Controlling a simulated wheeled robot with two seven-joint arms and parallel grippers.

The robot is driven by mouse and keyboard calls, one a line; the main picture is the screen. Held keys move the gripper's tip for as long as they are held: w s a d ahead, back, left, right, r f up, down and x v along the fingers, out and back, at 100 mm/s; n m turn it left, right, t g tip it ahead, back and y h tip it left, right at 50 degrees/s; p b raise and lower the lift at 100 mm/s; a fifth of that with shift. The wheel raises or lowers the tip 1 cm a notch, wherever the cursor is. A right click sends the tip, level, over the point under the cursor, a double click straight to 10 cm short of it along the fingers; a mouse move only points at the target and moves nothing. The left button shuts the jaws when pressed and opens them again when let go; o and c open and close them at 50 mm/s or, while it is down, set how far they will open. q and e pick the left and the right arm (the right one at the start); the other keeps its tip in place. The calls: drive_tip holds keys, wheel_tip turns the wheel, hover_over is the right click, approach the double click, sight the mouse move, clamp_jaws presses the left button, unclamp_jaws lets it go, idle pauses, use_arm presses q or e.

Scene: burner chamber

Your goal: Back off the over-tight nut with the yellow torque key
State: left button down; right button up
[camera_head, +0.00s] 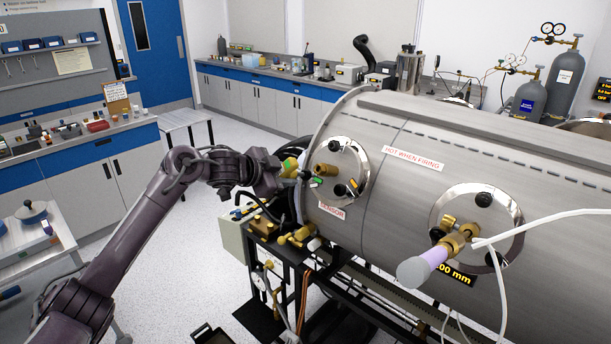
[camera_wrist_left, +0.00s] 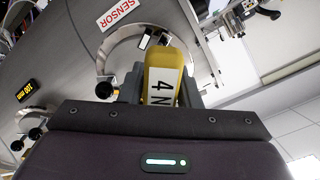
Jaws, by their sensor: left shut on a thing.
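My left gripper (camera_head: 279,172) is shut on the yellow torque key (camera_head: 290,167) beside the left port of the steel chamber. In the left wrist view the key (camera_wrist_left: 164,76) shows a white label reading "4 N" between the fingers of the gripper (camera_wrist_left: 161,88). The key points toward the round port plate (camera_head: 352,153) above the "SENSOR" label. A brass fitting (camera_head: 325,170) sits on that plate, close to the key. I cannot tell whether the key is seated on a nut. My right gripper is not in view.
The steel chamber (camera_head: 400,190) fills the right side. A second port holds a brass fitting with a pale lilac-tipped part (camera_head: 424,267) and a white cable. Below is a black frame with valves and hoses.

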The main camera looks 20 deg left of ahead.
use_arm(q)
drive_tip(key=shift+s+a+r, duration=0.1)
drive_tip(key=shift+s+r, duration=0.05)
drive_tip(key=shift+s, duration=0.05)
drive_tip(key=shift+v, duration=0.8)
drive_tip(key=shift+s+a+r, duration=0.15)
drive_tip(key=shift+s+r, duration=0.1)
drive_tip(key=shift+s, duration=0.15)
drive_tip(key=v, duration=0.4)
idle(0.4)
drive_tip(key=m+b, duration=0.1)
drive_tip(key=m, duration=0.5)
drive_tip(key=shift+w+r+b, duration=0.1)
drive_tip(key=shift+w+b, duration=0.05)
drive_tip(key=shift+b, duration=0.15)
